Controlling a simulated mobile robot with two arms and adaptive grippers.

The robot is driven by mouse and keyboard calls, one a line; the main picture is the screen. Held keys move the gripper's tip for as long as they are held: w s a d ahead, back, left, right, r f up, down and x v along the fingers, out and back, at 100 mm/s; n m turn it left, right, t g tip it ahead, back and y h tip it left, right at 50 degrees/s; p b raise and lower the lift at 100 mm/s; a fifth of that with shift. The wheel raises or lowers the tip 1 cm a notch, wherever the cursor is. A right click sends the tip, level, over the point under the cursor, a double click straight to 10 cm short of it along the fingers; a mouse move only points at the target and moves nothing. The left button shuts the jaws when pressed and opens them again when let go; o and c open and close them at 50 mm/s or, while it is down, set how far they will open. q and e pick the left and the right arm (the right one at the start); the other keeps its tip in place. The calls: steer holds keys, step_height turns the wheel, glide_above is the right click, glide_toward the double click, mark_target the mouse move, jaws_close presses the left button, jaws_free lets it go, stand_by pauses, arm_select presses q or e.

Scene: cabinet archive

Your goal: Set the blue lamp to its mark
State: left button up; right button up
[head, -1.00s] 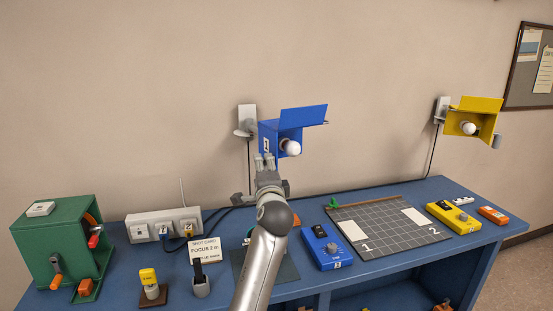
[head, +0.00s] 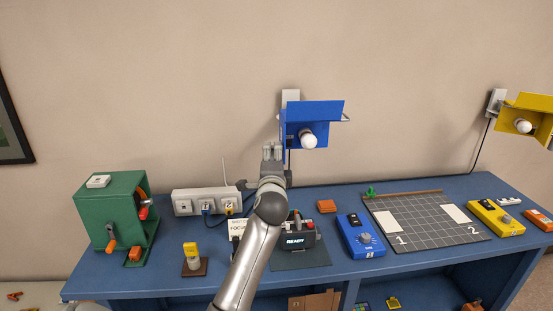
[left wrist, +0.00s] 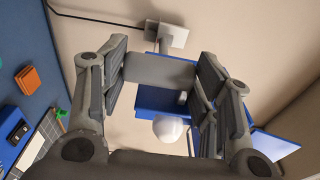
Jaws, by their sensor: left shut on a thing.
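The blue lamp (head: 313,113), an open blue housing with a white bulb, hangs from a pale wall mount (head: 291,97) above the bench. My left gripper (head: 272,152) is at the lamp's lower left side, shut on the lamp. In the left wrist view the blue lamp (left wrist: 165,100) and its bulb show between and beyond my fingers (left wrist: 160,85); a grey plate spans the space between them. The exact grip point is unclear. I cannot make out the lamp's mark. My right gripper is not in view.
A yellow lamp (head: 530,114) is at the right on the wall. The blue bench (head: 340,199) holds a green crank box (head: 120,207), a power strip (head: 206,202), a device reading READY (head: 294,241), a blue control box (head: 360,237) and a grid board (head: 425,220). Wall above is clear.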

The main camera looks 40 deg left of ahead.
arm_select(q)
steer(key=shift+s+a+f, duration=0.1)
steer(key=shift+a+f, duration=0.05)
steer(key=o, duration=1.1)
steer(key=shift+c, duration=0.2)
steer(key=o, duration=0.3)
steer(key=shift+a, duration=0.1)
steer(key=shift+o, duration=0.2)
steer(key=v, duration=1.2)
